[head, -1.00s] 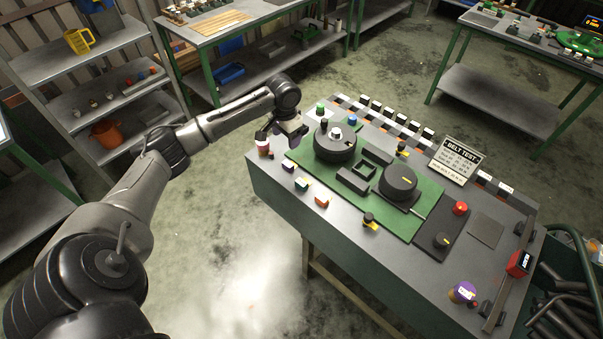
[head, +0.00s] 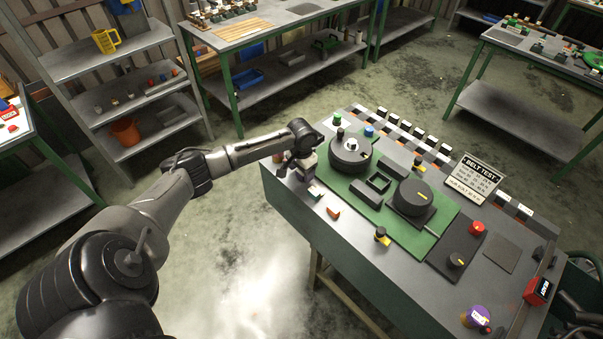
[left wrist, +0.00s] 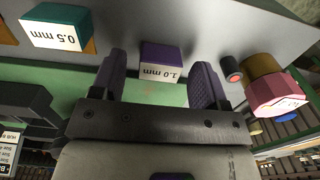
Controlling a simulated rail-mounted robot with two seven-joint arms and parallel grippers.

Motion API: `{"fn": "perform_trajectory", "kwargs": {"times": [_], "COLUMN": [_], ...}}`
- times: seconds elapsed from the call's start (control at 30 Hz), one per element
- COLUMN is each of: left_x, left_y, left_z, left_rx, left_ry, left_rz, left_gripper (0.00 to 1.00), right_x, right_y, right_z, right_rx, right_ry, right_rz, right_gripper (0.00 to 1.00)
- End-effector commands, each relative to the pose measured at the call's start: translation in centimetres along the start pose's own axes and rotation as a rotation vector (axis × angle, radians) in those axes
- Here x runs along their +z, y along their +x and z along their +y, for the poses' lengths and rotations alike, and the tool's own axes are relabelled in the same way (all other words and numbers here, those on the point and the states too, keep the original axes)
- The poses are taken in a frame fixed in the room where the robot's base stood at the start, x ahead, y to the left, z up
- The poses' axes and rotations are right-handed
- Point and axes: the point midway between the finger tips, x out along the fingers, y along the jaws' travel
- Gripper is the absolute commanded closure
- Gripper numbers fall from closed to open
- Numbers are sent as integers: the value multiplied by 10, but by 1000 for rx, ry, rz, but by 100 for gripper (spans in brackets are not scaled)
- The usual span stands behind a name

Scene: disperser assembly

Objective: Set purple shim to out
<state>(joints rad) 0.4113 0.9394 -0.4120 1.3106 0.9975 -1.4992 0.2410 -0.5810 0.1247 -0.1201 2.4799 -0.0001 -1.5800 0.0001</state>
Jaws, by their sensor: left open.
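In the left wrist view the purple shim (left wrist: 162,58), marked 1.0 mm, sits on the grey table top beyond the green plate. My left gripper (left wrist: 160,82) is open, with one finger on each side of the shim and visible gaps to it. I cannot tell whether the fingertips are level with it. In the head view my left gripper (head: 300,168) is at the bench's left end and hides the purple shim. My right gripper is not in view.
The teal 0.5 mm shim (head: 315,192) and an orange shim (head: 333,213) stand close by in a row. A round black-topped unit (head: 350,157) is just right of the gripper. In the wrist view a pink-and-gold container (left wrist: 275,93) stands at the right.

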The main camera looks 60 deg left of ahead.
Motion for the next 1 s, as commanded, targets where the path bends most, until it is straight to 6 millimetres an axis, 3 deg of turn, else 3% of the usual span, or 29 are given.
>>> {"fn": "perform_trajectory", "kwargs": {"times": [0.2, 0.53, 1.0], "left_x": [0, 0, 0], "left_y": [12, 14, 13], "left_z": [0, 0, 0], "left_rx": [0, -1, -1], "left_ry": [0, 0, 0], "left_rz": [-1, 0, 0], "left_gripper": [32, 32, 77], "right_x": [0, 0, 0], "right_y": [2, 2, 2], "right_z": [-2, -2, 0], "right_rx": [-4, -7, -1], "right_ry": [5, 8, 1], "right_rz": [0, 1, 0], "right_gripper": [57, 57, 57]}}
